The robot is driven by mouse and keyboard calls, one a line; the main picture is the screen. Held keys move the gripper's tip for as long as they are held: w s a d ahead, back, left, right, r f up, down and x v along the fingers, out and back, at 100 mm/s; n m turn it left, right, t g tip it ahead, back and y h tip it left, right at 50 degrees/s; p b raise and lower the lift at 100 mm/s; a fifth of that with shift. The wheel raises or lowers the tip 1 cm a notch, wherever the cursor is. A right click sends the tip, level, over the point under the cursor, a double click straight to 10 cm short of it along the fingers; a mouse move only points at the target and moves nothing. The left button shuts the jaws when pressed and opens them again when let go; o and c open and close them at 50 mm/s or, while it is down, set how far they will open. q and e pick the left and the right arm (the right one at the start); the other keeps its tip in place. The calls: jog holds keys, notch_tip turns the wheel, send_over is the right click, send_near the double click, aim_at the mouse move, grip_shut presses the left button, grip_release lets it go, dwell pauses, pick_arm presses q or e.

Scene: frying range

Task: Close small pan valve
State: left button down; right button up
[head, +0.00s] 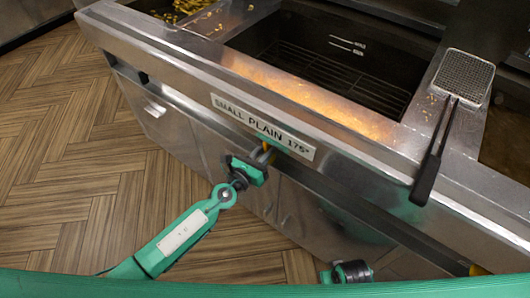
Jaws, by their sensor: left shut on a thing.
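The small pan (322,70) is a dark fryer well with a wire rack inside, behind the front panel labelled "SMALL PLAIN 175°" (262,127). Its valve handle (267,147) shows as a small yellow piece under the label, mostly hidden by my gripper. My left gripper (264,155) reaches up from the lower left and is shut on the valve handle. The valve body behind it is hidden. My right gripper is not clearly visible.
A wire skimmer (462,78) lies on the steel rim to the right, its black handle (427,178) hanging over the front edge. Another yellow piece (479,270) shows low at the right. A pan with yellow food (190,8) is at the top left. Wooden floor (70,150) is clear at left.

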pick_arm(q)
jog(key=shift+a+f+n, duration=0.1)
jog(key=shift+f+n, duration=0.05)
jog(key=shift+n, duration=0.85)
jog(key=n, duration=0.2)
jog(key=shift+w+a+n+b, duration=0.1)
jog(key=shift+w+n+b, duration=0.05)
jog(key=shift+n+b, duration=0.2)
jog(key=n, duration=0.4)
jog(key=f+n+p, duration=0.1)
jog(key=n, duration=0.6)
jog(key=shift+w+a+f+n+p, duration=0.15)
jog(key=shift+w+a+n+p, duration=0.05)
jog(key=shift+a+n+p, duration=0.15)
pick_arm(e)
jog(key=shift+s+d+f, duration=0.1)
jog(key=shift+s+f, duration=0.1)
jog(key=shift+f, duration=0.35)
jog(key=shift+s+f, duration=0.15)
jog(key=shift+f, duration=0.4)
jog(key=shift+w, duration=0.1)
pick_arm(q)
jog(key=c, duration=1.3)
grip_release()
pick_arm(e)
jog(key=shift+r, duration=0.1)
